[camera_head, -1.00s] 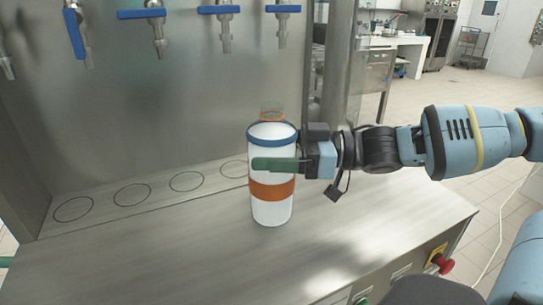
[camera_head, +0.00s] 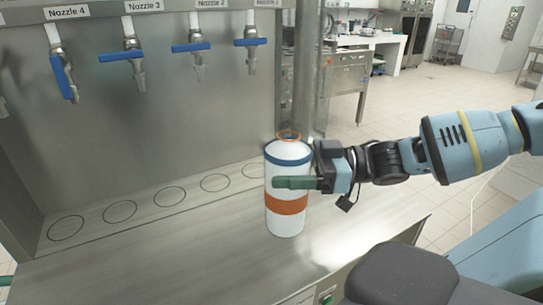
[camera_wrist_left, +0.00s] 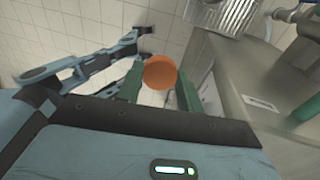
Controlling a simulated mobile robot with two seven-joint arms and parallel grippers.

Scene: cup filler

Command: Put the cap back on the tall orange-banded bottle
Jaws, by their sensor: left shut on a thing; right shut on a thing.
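The tall white bottle (camera_head: 286,225) stands upright near the right of the steel counter. It has a blue band near its top and an orange band lower down, and an orange ring shows at its top. I cannot tell whether its base touches the counter. My right gripper (camera_head: 290,181) is shut on the bottle from the right. One green finger lies across its front and the other is hidden behind it. In the left wrist view, my left gripper (camera_wrist_left: 160,84) is shut on a round orange cap (camera_wrist_left: 160,71).
Several blue-handled nozzles (camera_head: 128,57) hang on the steel back wall above a row of ring marks (camera_head: 120,211) on the counter (camera_head: 185,250). The counter left of the bottle is clear. A metal post (camera_head: 310,70) rises behind the bottle.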

